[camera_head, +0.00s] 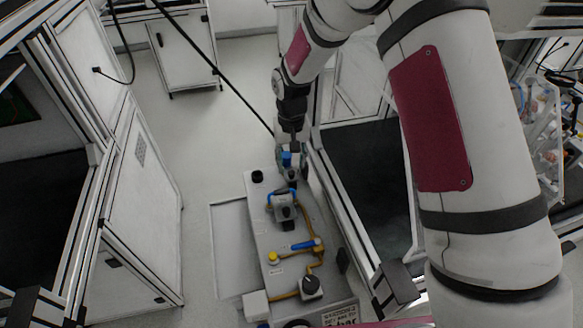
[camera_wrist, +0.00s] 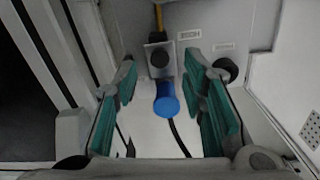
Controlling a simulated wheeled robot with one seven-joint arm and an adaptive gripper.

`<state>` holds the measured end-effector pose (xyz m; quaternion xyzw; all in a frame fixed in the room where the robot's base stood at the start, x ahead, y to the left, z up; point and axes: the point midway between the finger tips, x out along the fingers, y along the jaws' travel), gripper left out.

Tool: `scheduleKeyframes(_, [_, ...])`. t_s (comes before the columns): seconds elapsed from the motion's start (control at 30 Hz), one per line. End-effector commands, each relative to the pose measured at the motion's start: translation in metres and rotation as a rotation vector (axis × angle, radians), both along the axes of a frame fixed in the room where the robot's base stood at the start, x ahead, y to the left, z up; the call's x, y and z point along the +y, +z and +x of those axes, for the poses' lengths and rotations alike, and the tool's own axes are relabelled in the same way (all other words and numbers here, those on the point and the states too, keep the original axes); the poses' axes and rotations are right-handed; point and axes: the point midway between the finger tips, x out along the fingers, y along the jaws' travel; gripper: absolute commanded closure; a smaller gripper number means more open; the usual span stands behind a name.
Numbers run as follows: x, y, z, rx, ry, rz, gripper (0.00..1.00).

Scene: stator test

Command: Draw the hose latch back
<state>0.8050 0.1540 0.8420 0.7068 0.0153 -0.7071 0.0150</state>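My gripper (camera_head: 291,157) is at the far end of the long grey panel (camera_head: 262,227) in the head view, pointing down. In the wrist view my gripper (camera_wrist: 168,100) is open, with its two green-padded fingers apart. A round blue part (camera_wrist: 167,103), probably the hose latch's end, lies between the fingers with a gap on each side. It joins a grey block (camera_wrist: 160,45) with a dark round centre. The blue part also shows in the head view (camera_head: 287,159), partly hidden by my gripper. I see no finger touching it.
The panel also carries a blue arched part (camera_head: 281,196), a blue lever (camera_head: 303,245), a yellow button (camera_head: 273,258) and yellow hose (camera_head: 316,262). A black knob (camera_wrist: 227,69) sits beside the right finger. Dark-topped benches (camera_head: 365,180) flank the panel; the floor at left is clear.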

Motion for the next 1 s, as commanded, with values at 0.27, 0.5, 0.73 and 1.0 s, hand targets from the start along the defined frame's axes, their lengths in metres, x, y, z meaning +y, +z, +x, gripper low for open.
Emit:
scheduleKeyframes(0.27, [0.0,-0.029,0.0,0.0,0.0,-0.001,0.62])
scheduleKeyframes(0.5, [0.0,-0.032,0.0,0.0,0.0,-0.001,0.62])
scheduleKeyframes(0.73, [0.0,-0.032,0.0,0.0,0.0,-0.001,0.91])
scheduleKeyframes(1.0, [0.0,-0.031,-0.001,0.0,0.0,0.0,1.0])
